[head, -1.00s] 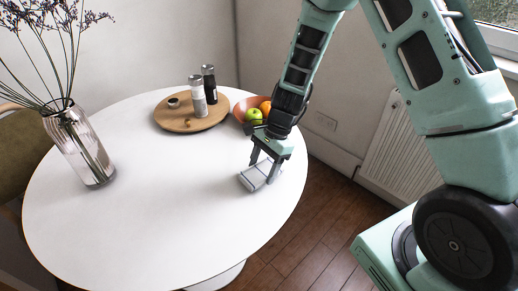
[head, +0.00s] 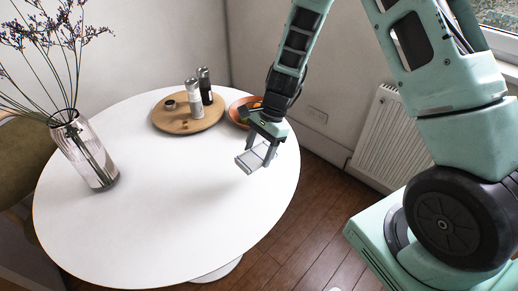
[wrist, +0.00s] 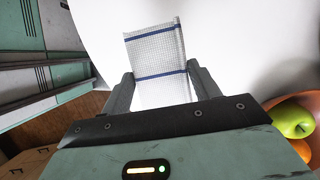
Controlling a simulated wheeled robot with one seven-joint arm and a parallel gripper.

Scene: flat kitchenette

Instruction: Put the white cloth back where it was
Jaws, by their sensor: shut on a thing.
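The white cloth (head: 252,157) is a small folded piece held in my gripper (head: 260,150), near the right edge of the round white table. In the wrist view the cloth (wrist: 155,55) shows a fine grid weave and blue stripes. My gripper (wrist: 162,88) is shut on it, one finger at each side. The cloth appears lifted a little above the table (head: 150,220), slightly tilted. Its near end is hidden behind the gripper body in the wrist view.
A round wooden board (head: 187,122) with two shakers (head: 195,98) and a small dark cup (head: 169,105) lies at the back. A fruit bowl (head: 235,113) is behind my gripper. A glass vase (head: 90,155) with dried stems stands at left. The table's middle and front are clear.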

